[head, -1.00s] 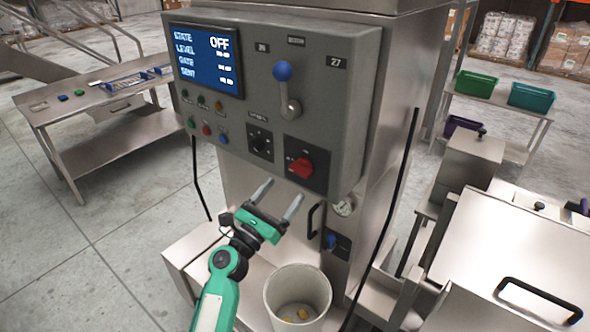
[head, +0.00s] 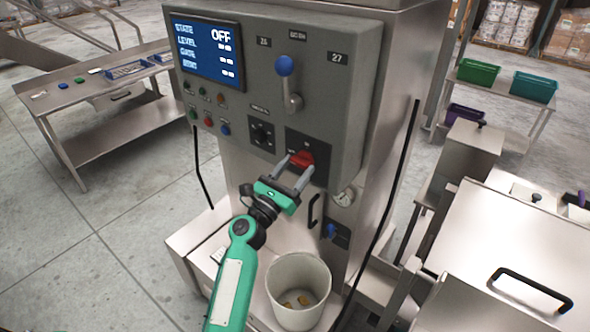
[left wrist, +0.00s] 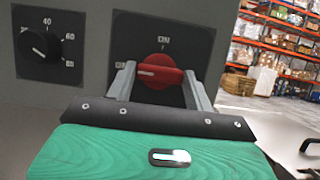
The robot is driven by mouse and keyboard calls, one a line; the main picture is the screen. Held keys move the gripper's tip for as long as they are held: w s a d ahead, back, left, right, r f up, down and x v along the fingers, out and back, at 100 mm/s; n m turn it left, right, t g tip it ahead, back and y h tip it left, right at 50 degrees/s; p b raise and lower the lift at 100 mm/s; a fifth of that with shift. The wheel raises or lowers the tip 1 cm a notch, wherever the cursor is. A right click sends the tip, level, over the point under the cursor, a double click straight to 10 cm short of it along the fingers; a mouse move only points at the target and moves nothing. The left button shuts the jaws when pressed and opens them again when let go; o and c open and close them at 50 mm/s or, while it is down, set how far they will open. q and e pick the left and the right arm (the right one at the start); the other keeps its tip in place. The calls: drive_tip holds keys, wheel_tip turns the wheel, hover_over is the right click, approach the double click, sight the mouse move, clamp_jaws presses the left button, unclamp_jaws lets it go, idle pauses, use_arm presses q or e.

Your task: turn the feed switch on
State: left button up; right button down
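The feed switch is a red rotary knob (head: 302,159) on a black plate low on the grey control panel (head: 345,110). In the left wrist view the red knob (left wrist: 158,72) lies sideways, its white mark pointing left, with "ON" printed above it. My left gripper (head: 293,170) is open, its two fingers reaching up to the knob. In the left wrist view the fingers (left wrist: 158,85) stand on either side of the knob; I cannot tell whether they touch it. The screen (head: 207,52) reads OFF. My right gripper is not in view.
A lever with a blue ball (head: 284,66) sits above the switch. A black dial (head: 262,135) is to its left, also in the left wrist view (left wrist: 40,44). A white bucket (head: 298,290) stands below. A small blue-handled valve (head: 332,231) is at lower right.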

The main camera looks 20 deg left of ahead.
use_arm(q)
drive_tip(key=m+g+h+b, duration=0.1)
drive_tip(key=m+b, duration=0.1)
drive_tip(key=m, duration=0.1)
drive_tip(key=m+g+h+b, duration=0.1)
drive_tip(key=m+b, duration=0.1)
drive_tip(key=m, duration=0.1)
drive_tip(key=m+h+b, duration=0.2)
drive_tip(key=m, duration=0.2)
drive_tip(key=shift+w+a+g, duration=0.1)
drive_tip(key=shift+a+g, duration=0.15)
drive_tip(key=shift+g, duration=0.15)
drive_tip(key=m+g+h+b, duration=0.1)
drive_tip(key=m, duration=0.2)
drive_tip(key=shift+a+m+g, duration=0.1)
drive_tip(key=shift+m+g, duration=0.2)
drive_tip(key=shift+m, duration=0.1)
drive_tip(key=m, duration=0.2)
drive_tip(key=m+g+b, duration=0.1)
drive_tip(key=m, duration=0.1)
drive_tip(key=shift+r+g, duration=0.2)
drive_tip(key=shift+g, duration=0.1)
drive_tip(key=shift+r+m+g, duration=0.15)
drive_tip(key=shift+m+g, duration=0.75)
drive_tip(key=shift+m, duration=1.4)
drive_tip(key=o, duration=1)
